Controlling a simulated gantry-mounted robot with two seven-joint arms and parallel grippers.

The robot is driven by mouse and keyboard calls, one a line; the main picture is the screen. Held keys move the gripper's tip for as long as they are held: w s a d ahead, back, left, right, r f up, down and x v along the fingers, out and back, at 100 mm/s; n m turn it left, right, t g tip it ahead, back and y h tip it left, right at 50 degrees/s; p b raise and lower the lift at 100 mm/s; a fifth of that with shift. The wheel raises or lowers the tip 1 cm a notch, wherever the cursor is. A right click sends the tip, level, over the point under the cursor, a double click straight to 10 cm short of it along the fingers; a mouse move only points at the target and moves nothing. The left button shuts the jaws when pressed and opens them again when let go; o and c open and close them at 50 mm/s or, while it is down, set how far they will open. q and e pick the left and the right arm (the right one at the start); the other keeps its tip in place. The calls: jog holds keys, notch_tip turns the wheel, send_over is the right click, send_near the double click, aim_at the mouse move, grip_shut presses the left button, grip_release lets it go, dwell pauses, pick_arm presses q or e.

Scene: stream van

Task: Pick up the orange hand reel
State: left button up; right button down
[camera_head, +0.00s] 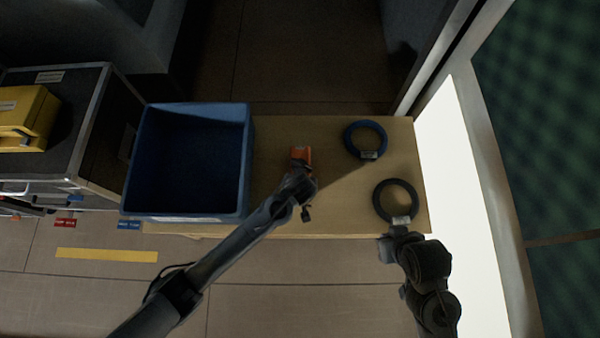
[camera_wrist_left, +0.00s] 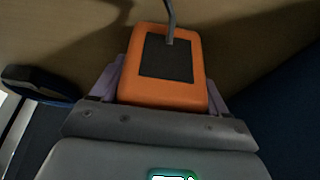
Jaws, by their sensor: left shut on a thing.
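The orange hand reel (camera_head: 301,153) is over the wooden table, between the blue bin and the cable rings. In the left wrist view the reel (camera_wrist_left: 190,90) is an orange block with a dark panel and a thin grey rod. My left gripper (camera_head: 300,166) is shut on it, with a pale finger on each side of the reel. I cannot tell whether the reel touches the table. My right gripper (camera_head: 399,230) is at the table's front edge, close to the tag of a black ring; its fingers are too small and dark to read.
An empty-looking blue bin (camera_head: 187,217) stands on the left of the table (camera_head: 275,135). A blue ring (camera_head: 365,127) and a black ring (camera_head: 379,202) lie on the right. A yellow case (camera_head: 35,112) sits on a dark box at far left.

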pick_arm(q)
notch_tip(320, 180, up, 4)
jog(key=shift+d+r+p, duration=0.1)
jog(key=shift+p, duration=1)
jog(key=s+d+r+p, duration=0.4)
jog(key=s+d+r, duration=0.2)
jog(key=d, duration=0.4)
jog(key=shift+w+a+r, duration=0.1)
jog(key=shift+a, duration=0.05)
jog(key=p, duration=0.5)
send_near(302, 165)
jog(key=shift+w+a+f, duration=0.15)
jog(key=shift+f, duration=1.3)
jog(key=shift+w+a+f, duration=0.15)
jog(key=shift+f, duration=1.35)
